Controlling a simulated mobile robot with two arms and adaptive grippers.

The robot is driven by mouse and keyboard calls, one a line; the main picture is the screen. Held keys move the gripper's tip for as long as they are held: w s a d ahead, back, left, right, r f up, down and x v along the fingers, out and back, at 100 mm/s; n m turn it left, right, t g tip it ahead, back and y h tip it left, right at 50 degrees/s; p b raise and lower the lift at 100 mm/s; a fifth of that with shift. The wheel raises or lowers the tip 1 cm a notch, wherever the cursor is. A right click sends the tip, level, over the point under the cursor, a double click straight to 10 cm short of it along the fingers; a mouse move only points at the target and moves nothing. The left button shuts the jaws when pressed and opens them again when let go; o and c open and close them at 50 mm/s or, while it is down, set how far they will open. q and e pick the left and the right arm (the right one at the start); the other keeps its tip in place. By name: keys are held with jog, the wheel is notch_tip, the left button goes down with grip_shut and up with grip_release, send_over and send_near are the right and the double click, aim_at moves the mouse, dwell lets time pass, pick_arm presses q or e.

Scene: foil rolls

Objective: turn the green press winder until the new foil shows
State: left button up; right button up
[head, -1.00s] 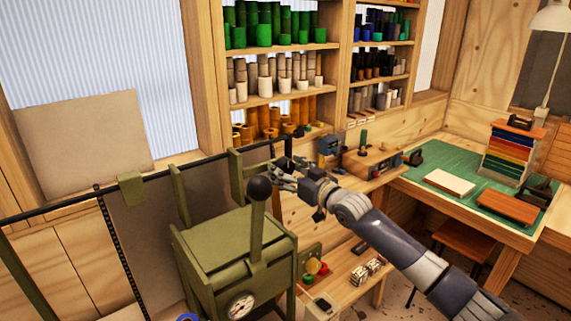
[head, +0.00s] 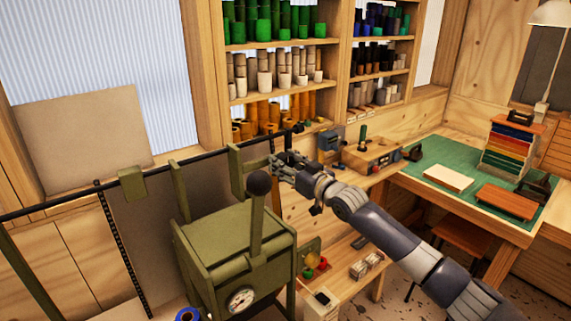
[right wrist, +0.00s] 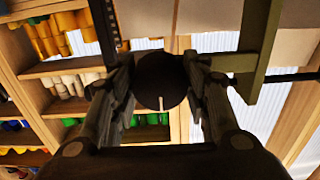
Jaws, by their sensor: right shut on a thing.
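The green press (head: 235,250) stands at the lower middle in the head view, with a black ball-topped lever (head: 258,183) and a round gauge (head: 240,300). A long black bar (head: 70,198) runs behind it through green brackets (head: 235,170). My right gripper (head: 275,162) is at the bar's right end, beside the bracket. In the right wrist view its fingers (right wrist: 160,95) are shut on the winder's dark round knob (right wrist: 160,78). The gripper hides most of the winder in the head view. A dull brown sheet hangs below the bar. I cannot tell which foil shows. My left gripper is not in view.
Shelves (head: 275,92) of green, white and orange rolls stand behind the press. A bench with a green mat (head: 450,160) is at the right. A low wooden table with small items lies below my right arm. The press lever stands close to my right gripper.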

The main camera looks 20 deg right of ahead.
jog(key=m+b, duration=0.1)
jog(key=m, duration=0.8)
jog(key=m+p, duration=0.1)
jog(key=m, duration=0.5)
jog(key=shift+m, duration=2.2)
jog(key=o, duration=1.1)
